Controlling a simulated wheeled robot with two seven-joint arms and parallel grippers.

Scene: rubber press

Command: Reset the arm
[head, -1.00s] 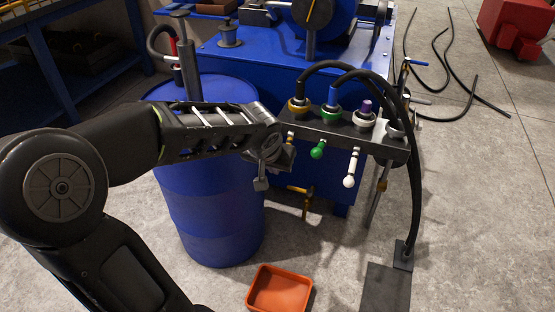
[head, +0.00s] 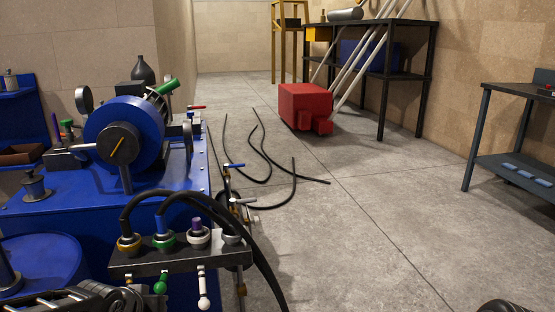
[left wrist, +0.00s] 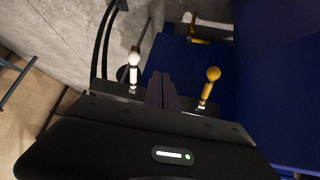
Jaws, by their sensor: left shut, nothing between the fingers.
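My left arm (head: 70,300) shows only at the bottom left of the head view, cut off by the frame edge. Its gripper lies beside the left end of the valve bar and is mostly hidden or out of frame there. In the left wrist view my left gripper (left wrist: 162,80) is shut and empty, its two dark fingers together. The fingers sit between a white-knobbed lever (left wrist: 134,67) and a yellow-knobbed lever (left wrist: 209,82). In the head view a green-knobbed lever (head: 160,287) and the white one hang below the dark valve bar (head: 180,257). My right gripper is not seen.
Black hoses (head: 262,255) arch over the valve bar. The blue press (head: 125,140) and a blue drum (head: 40,265) stand at left. A red box (head: 305,105), a dark shelf rack (head: 408,75) and a work table (head: 515,165) stand farther off. Floor at centre right is clear.

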